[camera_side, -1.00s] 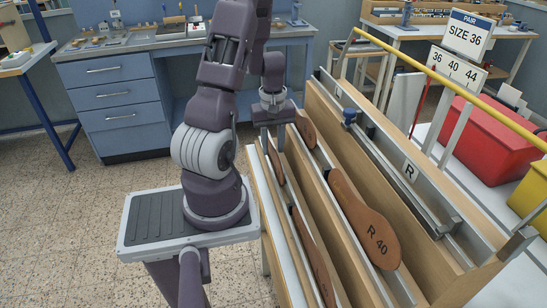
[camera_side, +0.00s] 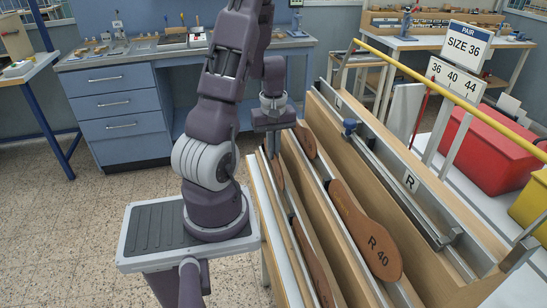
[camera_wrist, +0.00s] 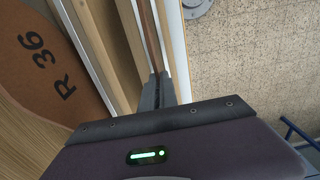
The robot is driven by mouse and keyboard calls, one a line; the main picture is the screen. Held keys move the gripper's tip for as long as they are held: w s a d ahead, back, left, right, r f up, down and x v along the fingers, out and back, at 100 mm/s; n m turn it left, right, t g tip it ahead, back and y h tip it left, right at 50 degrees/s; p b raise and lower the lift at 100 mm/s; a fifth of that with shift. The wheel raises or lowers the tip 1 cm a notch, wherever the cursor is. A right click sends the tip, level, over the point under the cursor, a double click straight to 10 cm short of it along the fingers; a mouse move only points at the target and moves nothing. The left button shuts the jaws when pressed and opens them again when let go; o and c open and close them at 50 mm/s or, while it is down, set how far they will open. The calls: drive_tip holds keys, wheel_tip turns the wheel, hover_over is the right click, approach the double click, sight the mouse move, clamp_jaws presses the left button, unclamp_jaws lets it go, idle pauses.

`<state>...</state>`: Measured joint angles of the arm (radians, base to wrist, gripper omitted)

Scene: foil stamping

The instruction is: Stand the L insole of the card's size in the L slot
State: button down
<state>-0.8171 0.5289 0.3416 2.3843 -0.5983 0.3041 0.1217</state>
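The card (camera_side: 467,43) reads "PAIR SIZE 36". My gripper (camera_side: 271,152) is low over the nearer rack row, at the upper end of a small brown insole (camera_side: 279,174). In the wrist view my fingers (camera_wrist: 159,88) are close together on either side of this insole's thin brown edge (camera_wrist: 152,40) and look shut on it; its marking is hidden. An insole marked R 36 (camera_wrist: 28,62) stands in the row to the left in the wrist view. In the side view a large R 40 insole (camera_side: 365,228) leans in the farther row. Another insole (camera_side: 312,262) stands nearer, its marking unreadable.
Behind the insoles is a metal-railed fixture with an R plate (camera_side: 411,181) and a blue knob (camera_side: 349,127). A 36-40-44 scale (camera_side: 453,80) stands below the card. A yellow bar (camera_side: 440,88) crosses above. A red bin (camera_side: 495,150) stands at right. No L slot label is visible.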

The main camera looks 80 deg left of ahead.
drive_tip(key=w+a+r+n, duration=0.1)
drive_tip(key=w+a+r, duration=0.25)
drive_tip(key=r, duration=0.55)
drive_tip(key=w+a+r+n, duration=0.1)
drive_tip(key=w+a+r, duration=0.25)
drive_tip(key=r, duration=0.55)
drive_tip(key=w+d+r+m, duration=0.2)
drive_tip(key=w+d+r, duration=0.5)
drive_tip(key=w+r, duration=0.3)
drive_tip(key=shift+w+r+g, duration=0.15)
drive_tip(key=shift+w+g, duration=0.05)
drive_tip(key=shift+g, duration=0.1)
drive_tip(key=shift+d, duration=0.1)
drive_tip(key=shift+f, duration=4.75)
